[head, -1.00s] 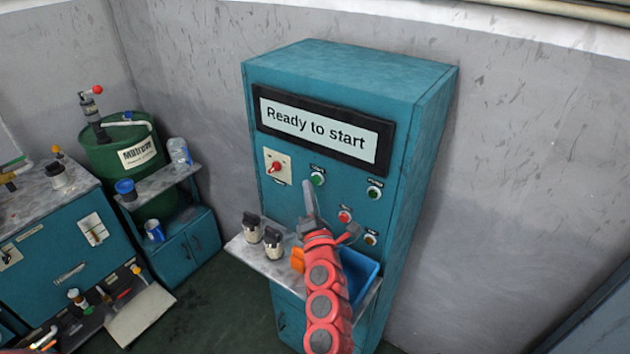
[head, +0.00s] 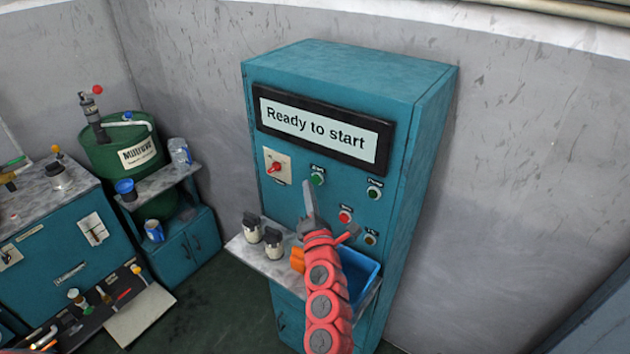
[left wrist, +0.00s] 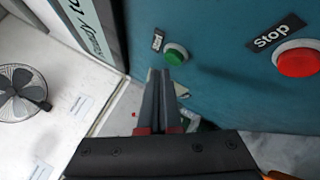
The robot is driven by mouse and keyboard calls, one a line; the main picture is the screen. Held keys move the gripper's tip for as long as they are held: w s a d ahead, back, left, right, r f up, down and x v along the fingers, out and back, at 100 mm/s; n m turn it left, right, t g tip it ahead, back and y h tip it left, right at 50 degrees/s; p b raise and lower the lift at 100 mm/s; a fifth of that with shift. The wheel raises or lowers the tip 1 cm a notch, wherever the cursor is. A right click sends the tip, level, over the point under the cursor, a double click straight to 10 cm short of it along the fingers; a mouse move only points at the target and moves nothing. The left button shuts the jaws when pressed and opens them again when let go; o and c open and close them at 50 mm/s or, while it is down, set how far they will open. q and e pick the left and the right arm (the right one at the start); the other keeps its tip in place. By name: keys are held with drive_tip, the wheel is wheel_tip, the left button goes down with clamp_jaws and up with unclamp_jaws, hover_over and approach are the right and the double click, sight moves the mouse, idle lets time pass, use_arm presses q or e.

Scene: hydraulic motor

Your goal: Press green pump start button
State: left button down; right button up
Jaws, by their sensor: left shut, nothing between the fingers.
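A teal cabinet carries a green button (head: 317,179) with a small label above it that seems to read Start. A second green button (head: 374,192), labelled Pump, sits to its right. My left gripper (head: 308,187) is shut and empty, pointing up at the panel just below the left green button. In the left wrist view the closed fingertips (left wrist: 160,74) appear just under and left of the green button (left wrist: 175,54). I cannot tell whether they touch it. The red Stop button (left wrist: 297,62) is to the right. My right gripper is not in view.
The screen (head: 318,129) reads "Ready to start". A shelf (head: 250,255) with dark-capped cylinders and a blue bin (head: 362,273) stick out below.

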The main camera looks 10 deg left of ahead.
use_arm(q)
drive_tip(key=shift+w, duration=0.1)
drive_tip(key=shift+w+d, duration=0.15)
drive_tip(key=shift+w, duration=0.2)
drive_tip(key=shift+w+d+b, duration=0.1)
drive_tip(key=shift+w+b, duration=0.2)
drive_tip(key=shift+b, duration=0.25)
idle(0.5)
drive_tip(key=shift+s, duration=0.1)
idle(0.3)
drive_tip(key=shift+s+a+p, duration=0.25)
drive_tip(key=shift+s+p, duration=0.1)
drive_tip(key=shift+s, duration=0.3)
drive_tip(key=s, duration=0.1)
drive_tip(key=s+a+p, duration=0.1)
drive_tip(key=s, duration=0.2)
drive_tip(key=shift+s+a+p, duration=0.3)
drive_tip(key=shift+s+a, duration=0.05)
drive_tip(key=shift+a, duration=0.05)
